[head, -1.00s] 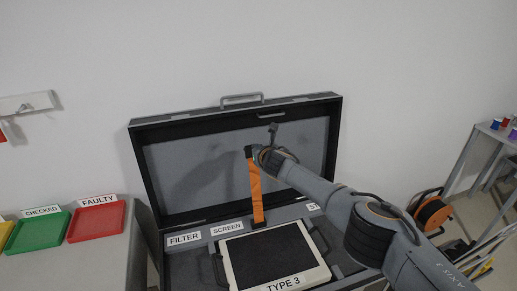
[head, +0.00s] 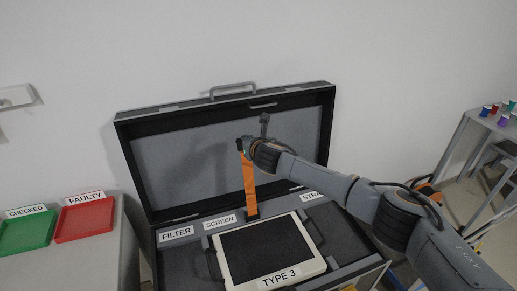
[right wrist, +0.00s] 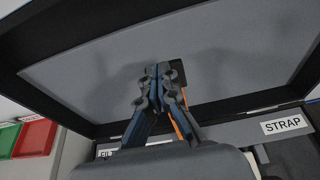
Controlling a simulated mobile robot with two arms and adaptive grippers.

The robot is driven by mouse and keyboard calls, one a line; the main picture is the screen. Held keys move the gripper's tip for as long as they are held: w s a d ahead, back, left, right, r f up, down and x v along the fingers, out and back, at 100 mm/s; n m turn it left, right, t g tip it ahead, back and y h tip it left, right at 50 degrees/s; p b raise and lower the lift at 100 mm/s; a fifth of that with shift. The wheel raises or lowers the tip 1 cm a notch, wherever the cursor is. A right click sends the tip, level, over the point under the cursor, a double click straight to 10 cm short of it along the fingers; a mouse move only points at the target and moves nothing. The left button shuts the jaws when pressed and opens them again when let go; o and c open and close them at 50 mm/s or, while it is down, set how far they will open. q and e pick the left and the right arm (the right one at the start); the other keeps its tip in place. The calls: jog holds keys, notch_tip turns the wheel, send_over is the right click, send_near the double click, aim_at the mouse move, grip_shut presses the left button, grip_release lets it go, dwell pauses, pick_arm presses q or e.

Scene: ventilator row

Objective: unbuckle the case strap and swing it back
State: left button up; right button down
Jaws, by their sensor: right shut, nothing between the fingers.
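The open grey case stands with its lid (head: 185,155) raised against the wall. The orange strap (head: 250,188) stands up from the hinge side in front of the lid, its upper end at my right gripper (head: 243,146). The right gripper is shut with nothing between its fingers. In the right wrist view, its closed fingers (right wrist: 160,78) partly cover the strap (right wrist: 186,128), whose dark end shows just behind them. I cannot tell whether they touch. The screen unit marked TYPE 3 (head: 262,252) sits in the case with no strap across it. My left gripper is not in view.
Labels FILTER (head: 176,234), SCREEN (head: 219,222) and STRAP (right wrist: 282,124) line the case's back edge. A green tray (head: 26,233) and a red tray (head: 85,220) lie on the left table. A side table with small cups (head: 503,119) and a cable reel stand at right.

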jog(key=d+f+v, duration=0.1)
jog(key=v, duration=0.9)
jog(key=s+a+f+m+g, duration=0.2)
jog(key=s+f+m, duration=0.3)
jog(key=s+m, duration=0.3)
jog(key=s+a+f+m+g, duration=0.1)
jog(key=s+a+f+m, duration=0.1)
jog(key=s+f+m, duration=0.55)
jog(key=s+d+f+m+g+h, duration=0.2)
jog(key=s+d+f+m+g, duration=0.15)
jog(key=s+d+m, duration=0.9)
jog(key=s+d+f+m+g+h, duration=0.3)
jog(key=s+d+m, duration=0.6)
jog(key=s, duration=0.7)
jog(key=s+f+g+y, duration=0.1)
jog(key=s+f+g, duration=0.15)
jog(key=f, duration=2.65)
jog(key=s+d+f, duration=0.3)
jog(key=s+f, duration=1.1)
jog(key=s, duration=0.3)
jog(key=shift+f, duration=0.2)
jog(key=shift+d, duration=0.1)
